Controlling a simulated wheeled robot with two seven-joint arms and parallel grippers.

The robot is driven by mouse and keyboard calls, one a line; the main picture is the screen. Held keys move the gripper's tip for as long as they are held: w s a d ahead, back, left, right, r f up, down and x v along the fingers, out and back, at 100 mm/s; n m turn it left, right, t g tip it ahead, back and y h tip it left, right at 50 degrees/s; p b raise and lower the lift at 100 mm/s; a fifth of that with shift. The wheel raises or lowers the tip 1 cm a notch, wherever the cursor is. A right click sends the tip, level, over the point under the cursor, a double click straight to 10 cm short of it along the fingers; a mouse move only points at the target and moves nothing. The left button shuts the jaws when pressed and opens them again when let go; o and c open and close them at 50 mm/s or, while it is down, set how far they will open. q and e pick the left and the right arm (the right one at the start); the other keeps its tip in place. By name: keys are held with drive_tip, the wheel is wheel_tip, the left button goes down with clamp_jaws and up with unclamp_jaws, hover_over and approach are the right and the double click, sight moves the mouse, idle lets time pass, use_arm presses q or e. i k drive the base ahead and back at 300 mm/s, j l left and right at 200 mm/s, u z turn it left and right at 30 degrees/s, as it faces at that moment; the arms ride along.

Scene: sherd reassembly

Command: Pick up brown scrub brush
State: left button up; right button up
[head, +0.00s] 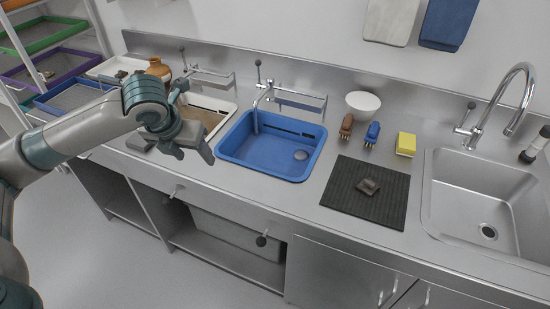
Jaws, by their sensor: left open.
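The brown scrub brush (346,126) stands on the steel counter, behind the black ribbed mat and to the right of the blue basin. A similar blue brush (372,133) stands just to its right, a small gap apart. My left gripper (203,146) is open and empty. It hangs above the counter between the beige basin and the blue basin, well to the left of the brown brush. My right gripper is not in view.
The blue basin (227,146) lies between my left gripper and the brush. A white bowl (363,101) is behind the brushes and a yellow sponge (406,144) to their right. A dark sherd (368,187) lies on the black mat (339,198). Taps (262,96) rise behind the basins.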

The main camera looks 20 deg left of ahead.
sight(347, 125)
drive_tip(key=i+j+z, duration=0.15)
drive_tip(key=z, duration=0.3)
drive_tip(key=i+j+z, duration=0.1)
drive_tip(key=j+z, duration=0.15)
drive_tip(key=z, duration=0.15)
drive_tip(key=j+z, duration=0.25)
drive_tip(key=z, duration=0.2)
drive_tip(key=i, duration=0.05)
